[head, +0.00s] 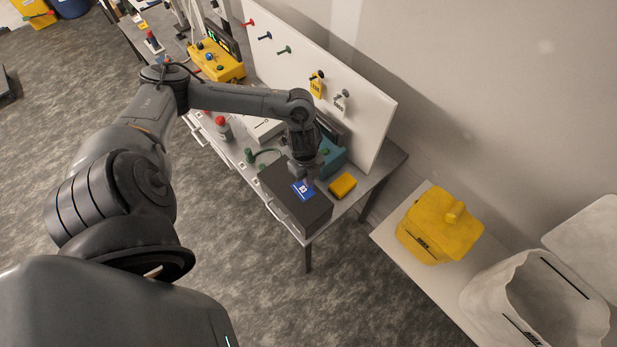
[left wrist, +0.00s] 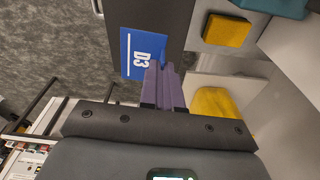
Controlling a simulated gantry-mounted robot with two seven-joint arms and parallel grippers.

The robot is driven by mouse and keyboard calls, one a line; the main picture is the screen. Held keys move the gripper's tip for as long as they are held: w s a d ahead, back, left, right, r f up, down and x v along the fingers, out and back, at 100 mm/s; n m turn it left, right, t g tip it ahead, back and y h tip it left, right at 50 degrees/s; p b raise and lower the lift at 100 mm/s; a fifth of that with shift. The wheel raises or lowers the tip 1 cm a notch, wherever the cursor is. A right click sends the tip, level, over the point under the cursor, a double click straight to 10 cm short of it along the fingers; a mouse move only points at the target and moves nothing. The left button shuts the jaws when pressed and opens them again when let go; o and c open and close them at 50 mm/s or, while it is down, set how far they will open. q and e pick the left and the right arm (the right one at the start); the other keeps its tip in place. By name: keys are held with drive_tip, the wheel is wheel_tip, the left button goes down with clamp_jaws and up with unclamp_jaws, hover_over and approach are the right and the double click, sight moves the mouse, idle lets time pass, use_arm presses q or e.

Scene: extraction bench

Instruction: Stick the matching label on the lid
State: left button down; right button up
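A dark box with a flat lid (head: 283,187) stands at the near end of the bench; its dark top also shows in the left wrist view (left wrist: 165,18). A blue label (head: 300,192) with white "D3" print is over the lid. In the left wrist view the label (left wrist: 130,50) has one corner at my fingertips. My left gripper (head: 308,182) points down over the lid, its fingers (left wrist: 162,72) close together and shut on the label. I cannot tell whether the label touches the lid. My right gripper is not in view.
A yellow block (head: 342,186) lies right of the box, and a teal device (head: 331,157) stands behind it. A yellow bin (head: 437,228) and a pale bin (head: 535,300) stand on the right.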

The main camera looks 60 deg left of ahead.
use_arm(q)
drive_tip(key=shift+f+b, duration=1.55)
drive_tip(key=shift+f, duration=1.35)
drive_tip(key=shift+f+b, duration=0.5)
drive_tip(key=shift+f, duration=0.05)
drive_tip(key=shift+f, duration=0.1)
drive_tip(key=c, duration=1.8)
unclamp_jaws()
